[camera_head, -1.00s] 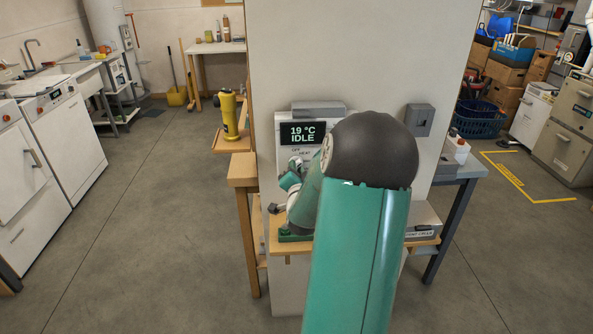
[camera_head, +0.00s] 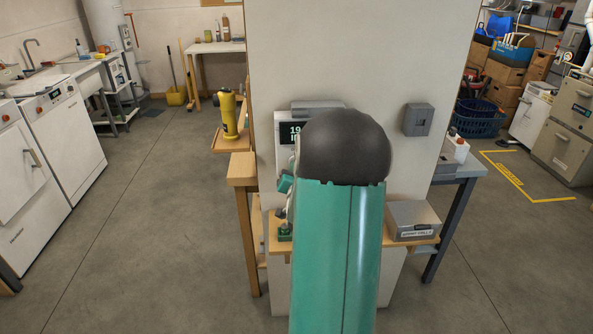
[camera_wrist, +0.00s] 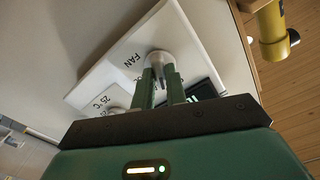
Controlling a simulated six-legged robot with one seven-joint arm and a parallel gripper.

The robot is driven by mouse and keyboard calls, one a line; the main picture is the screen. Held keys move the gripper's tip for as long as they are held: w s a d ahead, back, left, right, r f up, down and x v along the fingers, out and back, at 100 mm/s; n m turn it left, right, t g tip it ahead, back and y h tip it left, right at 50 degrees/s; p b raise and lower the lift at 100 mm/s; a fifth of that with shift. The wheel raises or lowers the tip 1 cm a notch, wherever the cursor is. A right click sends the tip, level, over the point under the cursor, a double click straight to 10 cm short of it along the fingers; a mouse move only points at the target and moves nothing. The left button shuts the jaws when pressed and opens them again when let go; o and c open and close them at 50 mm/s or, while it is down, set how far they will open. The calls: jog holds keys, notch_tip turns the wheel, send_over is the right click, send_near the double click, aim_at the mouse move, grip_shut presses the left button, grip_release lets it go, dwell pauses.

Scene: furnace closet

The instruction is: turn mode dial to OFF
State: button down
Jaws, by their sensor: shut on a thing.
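The thermostat panel is white and mounted on the pillar; in the head view its dark display (camera_head: 287,133) is partly covered by my arm, with "19" still readable. In the wrist view the tilted panel (camera_wrist: 104,78) shows a round pale dial (camera_wrist: 158,58) with the word FAN beside it. My gripper (camera_wrist: 160,76) is shut on this mode dial, with its green fingers on either side. A second pale knob (camera_wrist: 116,111) by "25 °C" is partly behind my gripper. The dial's pointer and the OFF mark cannot be made out. My arm hides the dial in the head view.
A wooden shelf (camera_head: 272,244) below the panel holds a grey box (camera_head: 412,220) and a small green item (camera_head: 285,232). A yellow flashlight (camera_head: 229,115) stands on a side ledge. A grey wall box (camera_head: 418,119) is to the right. Floor on the left is clear.

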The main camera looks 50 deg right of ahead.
jog(key=n, duration=0.5)
jog(key=shift+w, duration=0.1)
dwell(0.4)
jog(key=c, duration=1.4)
grip_release()
jog(key=shift+f, duration=0.15)
jog(key=shift+c, duration=0.2)
